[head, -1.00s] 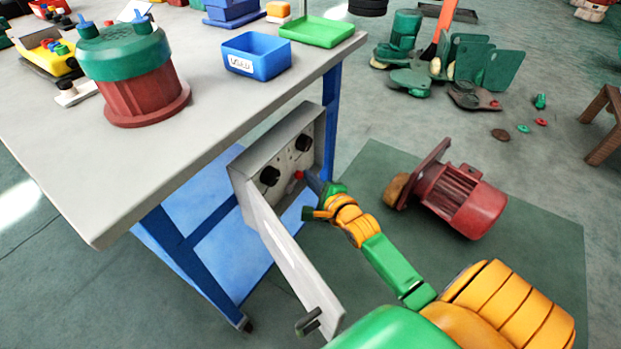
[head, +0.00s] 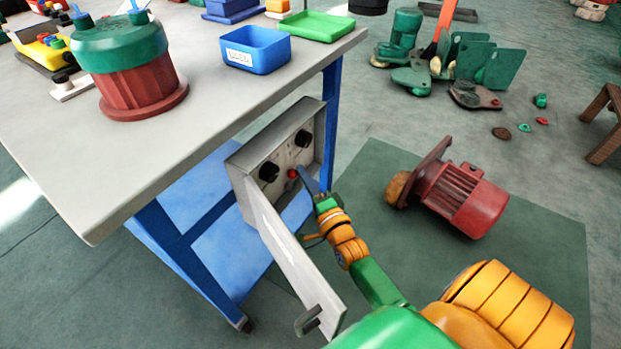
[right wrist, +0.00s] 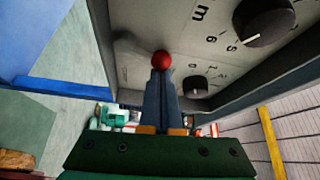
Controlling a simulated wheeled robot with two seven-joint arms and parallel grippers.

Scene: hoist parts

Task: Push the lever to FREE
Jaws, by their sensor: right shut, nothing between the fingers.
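The lever shows as a small red ball knob (head: 292,173) on the panel of a grey control box (head: 240,180) under the table edge. My right gripper (head: 306,174) is shut and empty, its fingertips right beside the red ball in the head view. In the right wrist view the closed fingertips (right wrist: 161,76) point at the red ball (right wrist: 161,59), which shows just beyond them; I cannot tell whether they touch. The FREE marking cannot be made out. My left gripper is not in view.
Two black dials (head: 268,171) sit on the panel. The box's door (head: 285,250) hangs open toward me, left of my right arm. The table (head: 90,190) is above left. A red motor (head: 455,195) lies on a green mat (head: 530,250) at right.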

